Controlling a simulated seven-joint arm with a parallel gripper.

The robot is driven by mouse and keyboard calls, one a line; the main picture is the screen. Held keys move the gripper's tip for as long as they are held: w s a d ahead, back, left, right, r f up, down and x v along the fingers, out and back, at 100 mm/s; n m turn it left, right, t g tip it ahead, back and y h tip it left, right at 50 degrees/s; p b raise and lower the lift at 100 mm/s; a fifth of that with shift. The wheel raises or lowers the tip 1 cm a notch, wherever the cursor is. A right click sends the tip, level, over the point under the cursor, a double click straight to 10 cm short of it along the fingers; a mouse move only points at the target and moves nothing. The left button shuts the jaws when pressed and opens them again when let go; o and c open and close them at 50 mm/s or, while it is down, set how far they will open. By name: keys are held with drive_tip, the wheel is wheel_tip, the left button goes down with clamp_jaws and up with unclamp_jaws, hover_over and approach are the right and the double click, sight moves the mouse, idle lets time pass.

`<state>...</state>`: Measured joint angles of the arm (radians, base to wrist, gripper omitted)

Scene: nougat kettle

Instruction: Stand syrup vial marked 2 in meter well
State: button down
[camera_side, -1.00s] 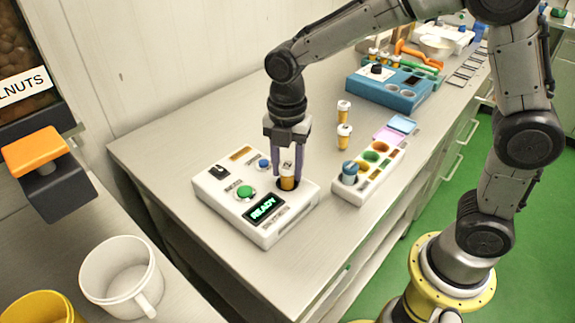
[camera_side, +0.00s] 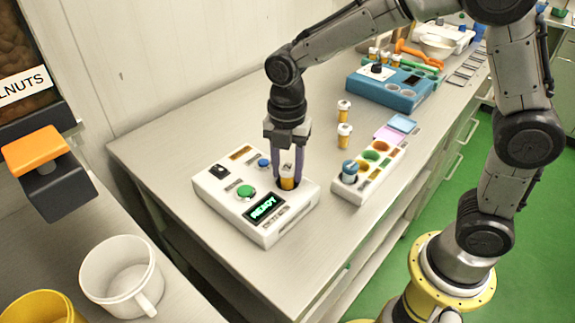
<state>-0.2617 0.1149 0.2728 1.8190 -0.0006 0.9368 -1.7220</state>
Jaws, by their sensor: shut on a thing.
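The meter (camera_side: 236,223) is a white box with a green button, a blue button and a lit display (camera_side: 263,208) whose text looks like READY. Its dark well (camera_side: 295,194) is at the right side of the top. My gripper (camera_side: 287,178) is over the well, its purple fingers shut on a syrup vial (camera_side: 287,183) with amber content and a white cap. The vial is upright, its lower end at the well's opening. I cannot tell if it rests on the bottom. Its number cannot be read.
A white rack (camera_side: 353,189) with coloured wells and a blue-capped vial is to the right. A blue device (camera_side: 366,92) stands farther back. A white mug (camera_side: 121,274) is at the front left.

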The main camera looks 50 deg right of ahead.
sight(288, 167)
drive_tip(key=shift+f, duration=0.3)
drive_tip(key=c, duration=0.7)
unclamp_jaws()
drive_tip(key=shift+r, duration=5.55)
